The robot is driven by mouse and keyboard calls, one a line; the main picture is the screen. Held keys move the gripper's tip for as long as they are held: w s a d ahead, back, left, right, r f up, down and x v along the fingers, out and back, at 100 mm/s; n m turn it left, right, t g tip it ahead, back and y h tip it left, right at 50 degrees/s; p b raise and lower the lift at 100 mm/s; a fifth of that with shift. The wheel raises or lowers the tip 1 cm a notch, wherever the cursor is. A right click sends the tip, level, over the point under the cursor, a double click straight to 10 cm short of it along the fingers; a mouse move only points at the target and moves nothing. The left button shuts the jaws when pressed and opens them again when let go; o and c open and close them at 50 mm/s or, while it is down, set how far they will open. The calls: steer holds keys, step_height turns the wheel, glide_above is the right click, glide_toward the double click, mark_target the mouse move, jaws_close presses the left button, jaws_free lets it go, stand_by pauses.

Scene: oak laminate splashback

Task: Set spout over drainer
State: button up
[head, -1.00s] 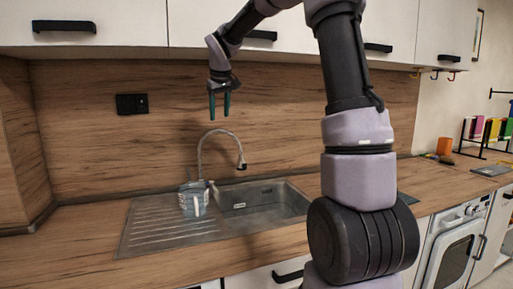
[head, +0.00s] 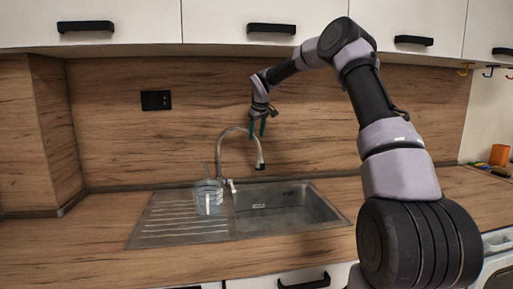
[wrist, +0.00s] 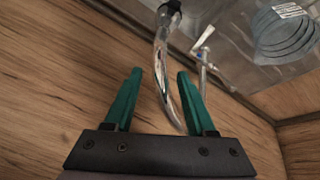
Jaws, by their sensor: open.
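The spout (head: 238,129) is a thin chrome arch rising behind the sink, its dark-tipped outlet (head: 261,165) hanging over the basin on the right. The drainer (head: 165,228) is the ribbed metal part left of the basin. My gripper (head: 257,136) points down at the top right of the arch, open and empty. In the wrist view, the spout (wrist: 161,62) runs between the two green fingers of my gripper (wrist: 158,73), nearer the right one. Contact with the fingers cannot be made out.
A clear ribbed jug (head: 207,200) stands on the drainer beside the basin (head: 285,205), close to the small tap lever (head: 232,186). The wooden splashback (head: 130,140) is close behind the spout. White cupboards (head: 215,20) hang above. The counter at left is clear.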

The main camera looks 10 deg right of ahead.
steer(key=x, duration=0.7)
steer(key=shift+f, duration=0.3)
jaws_close()
stand_by(1.0)
